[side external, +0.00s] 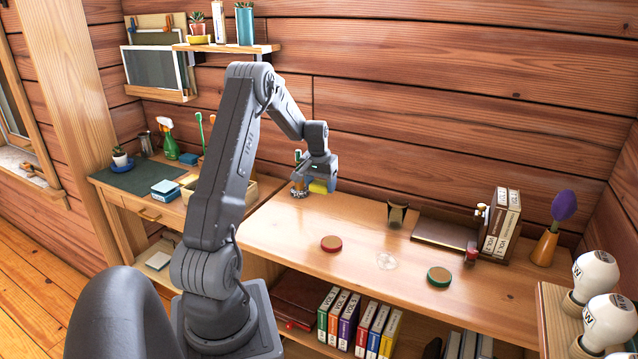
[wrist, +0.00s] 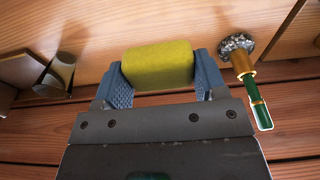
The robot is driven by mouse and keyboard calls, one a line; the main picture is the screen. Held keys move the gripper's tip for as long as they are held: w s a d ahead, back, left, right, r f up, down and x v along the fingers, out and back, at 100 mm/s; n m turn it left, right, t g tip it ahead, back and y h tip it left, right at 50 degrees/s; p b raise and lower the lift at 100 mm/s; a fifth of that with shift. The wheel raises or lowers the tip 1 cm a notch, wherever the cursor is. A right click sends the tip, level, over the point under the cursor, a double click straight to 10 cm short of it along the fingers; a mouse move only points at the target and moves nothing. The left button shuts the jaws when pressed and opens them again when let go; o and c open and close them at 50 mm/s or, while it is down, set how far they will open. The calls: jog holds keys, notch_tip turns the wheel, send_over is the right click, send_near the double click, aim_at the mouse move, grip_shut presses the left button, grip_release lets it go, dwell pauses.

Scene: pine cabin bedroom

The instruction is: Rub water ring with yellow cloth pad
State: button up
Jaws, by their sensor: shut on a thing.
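My gripper (side external: 318,182) is shut on the yellow cloth pad (side external: 319,187), held above the far left part of the wooden desk top. In the wrist view the yellow cloth pad (wrist: 158,65) sits between the two blue-grey fingers of my gripper (wrist: 157,72). The pale water ring (side external: 386,261) is on the desk top (side external: 340,215), well to the right of and nearer than my gripper. The ring is not visible in the wrist view.
A brush with a green handle (wrist: 261,112) stands close beside my gripper. A dark brown holder (side external: 397,213), a small red item (side external: 471,252) and upright white books (side external: 501,222) stand on the right. The desk between gripper and ring is mostly clear.

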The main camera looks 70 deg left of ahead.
jog(key=w+d+f, duration=0.1)
jog(key=w+d, duration=0.5)
jog(key=d, duration=0.6)
send_over(380, 269)
notch_tip(380, 269, down, 2)
jog(key=shift+w+d+f, duration=0.1)
jog(key=shift+d+f, duration=0.1)
jog(key=shift+f, duration=1.5)
jog(key=shift+w+d+f, duration=0.1)
jog(key=shift+d+f, duration=0.1)
jog(key=shift+f, duration=2.15)
jog(key=shift+w+a, duration=0.6)
jog(key=shift+w, duration=0.05)
jog(key=shift+c, duration=0.3)
jog(key=shift+w+a, duration=2.05)
jog(key=shift+a, duration=0.05)
jog(key=shift+s+d, duration=2.6)
jog(key=shift+s, duration=0.25)
jog(key=shift+a, duration=0.55)
jog(key=shift+w+a, duration=2.45)
jog(key=shift+w, duration=0.05)
jog(key=shift+s+d+r, duration=0.1)
jog(key=shift+s+d, duration=2.65)
jog(key=shift+d, duration=0.05)
notch_tip(380, 269, up, 8)
